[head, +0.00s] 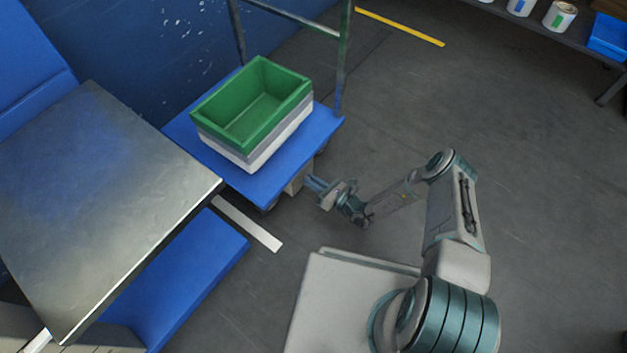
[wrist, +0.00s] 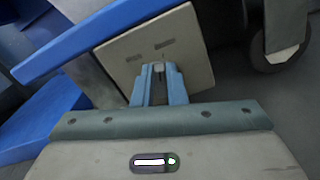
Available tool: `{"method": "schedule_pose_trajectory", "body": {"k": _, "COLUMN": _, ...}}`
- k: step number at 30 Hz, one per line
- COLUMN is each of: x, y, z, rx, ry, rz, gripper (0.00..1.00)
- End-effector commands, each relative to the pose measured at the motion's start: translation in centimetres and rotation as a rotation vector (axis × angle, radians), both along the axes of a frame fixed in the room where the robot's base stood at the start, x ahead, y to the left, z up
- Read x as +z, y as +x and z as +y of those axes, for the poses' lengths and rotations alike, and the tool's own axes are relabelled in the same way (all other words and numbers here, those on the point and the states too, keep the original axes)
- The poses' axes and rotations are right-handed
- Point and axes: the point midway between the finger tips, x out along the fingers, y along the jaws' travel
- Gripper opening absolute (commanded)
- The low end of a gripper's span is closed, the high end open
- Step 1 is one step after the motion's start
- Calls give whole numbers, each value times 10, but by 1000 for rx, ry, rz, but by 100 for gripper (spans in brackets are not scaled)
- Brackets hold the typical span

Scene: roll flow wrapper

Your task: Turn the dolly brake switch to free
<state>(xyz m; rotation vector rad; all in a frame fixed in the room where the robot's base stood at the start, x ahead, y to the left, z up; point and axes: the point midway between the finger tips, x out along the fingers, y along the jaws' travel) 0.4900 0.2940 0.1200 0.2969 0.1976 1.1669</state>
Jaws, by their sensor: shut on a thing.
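The dolly (head: 293,163) is a blue flat platform with a metal handle frame, at the upper middle of the head view. Under its near edge is a beige brake box (head: 298,180), shown larger in the wrist view as a beige panel (wrist: 192,50) with two dark markings. A small pale switch knob (wrist: 158,68) stands out from the panel. My gripper (head: 314,184) reaches to the box from the right. In the wrist view its blue fingers (wrist: 159,82) are shut on the knob. Which marking the switch points to cannot be told.
Stacked crates, a green one (head: 255,104) on top, stand on the dolly. A metal-topped table (head: 95,200) is at left. A dolly wheel (wrist: 280,60) shows at right in the wrist view. Floor right of my arm is clear. A shelf with cans (head: 558,17) is far right.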

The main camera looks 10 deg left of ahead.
Motion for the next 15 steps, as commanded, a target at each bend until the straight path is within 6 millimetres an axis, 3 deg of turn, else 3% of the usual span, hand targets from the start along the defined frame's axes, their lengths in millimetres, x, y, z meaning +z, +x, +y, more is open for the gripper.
{"method": "schedule_pose_trajectory", "body": {"k": 15, "x": 2, "y": -6, "z": 2, "rx": -2, "ry": -185, "rz": -440, "gripper": 0}}
